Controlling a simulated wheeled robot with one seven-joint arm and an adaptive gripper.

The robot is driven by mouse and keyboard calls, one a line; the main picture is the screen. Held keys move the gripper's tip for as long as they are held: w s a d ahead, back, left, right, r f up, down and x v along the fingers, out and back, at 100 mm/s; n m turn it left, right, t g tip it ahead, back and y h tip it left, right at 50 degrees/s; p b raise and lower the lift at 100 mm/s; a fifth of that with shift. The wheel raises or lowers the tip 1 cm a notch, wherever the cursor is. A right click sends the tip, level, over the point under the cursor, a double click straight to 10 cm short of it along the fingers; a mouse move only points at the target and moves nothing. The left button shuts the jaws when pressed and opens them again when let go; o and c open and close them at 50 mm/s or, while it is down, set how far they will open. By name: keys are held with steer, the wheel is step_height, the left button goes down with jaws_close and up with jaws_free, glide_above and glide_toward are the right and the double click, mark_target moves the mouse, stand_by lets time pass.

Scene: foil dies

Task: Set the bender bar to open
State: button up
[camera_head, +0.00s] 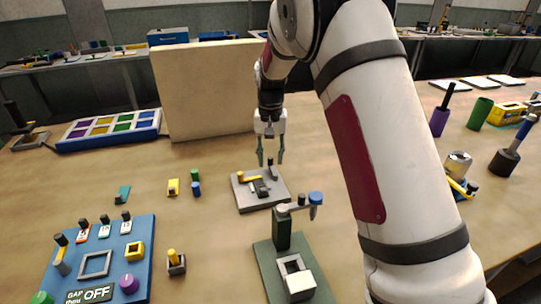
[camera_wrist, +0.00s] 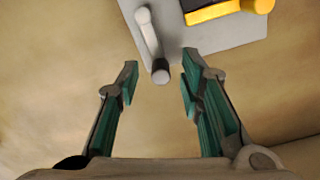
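A small grey fixture, which looks like the bender, has a flat grey plate (camera_head: 243,199) on the table in front of my gripper. It carries a yellow bar (camera_head: 250,178) and a grey lever with a dark tip. In the wrist view the plate (camera_wrist: 230,33) is at the top, with the yellow bar (camera_wrist: 215,11) at upper right and the pale grey lever (camera_wrist: 148,32) sticking out towards me. I cannot tell for sure which one is the bender bar. My gripper (camera_wrist: 158,88) is open and empty, its fingertips either side of and just short of the lever's dark end.
A green press (camera_head: 283,232) with a blue knob stands in front of the plate. A blue control panel (camera_head: 135,232) marked OFF is at lower left. Small green, blue and yellow pieces lie left of the plate. A tan upright board (camera_head: 205,90) stands behind.

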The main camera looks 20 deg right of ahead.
mark_target(271, 158)
steer(key=shift+r, duration=0.1)
step_height(271, 158, up, 12)
stand_by(0.5)
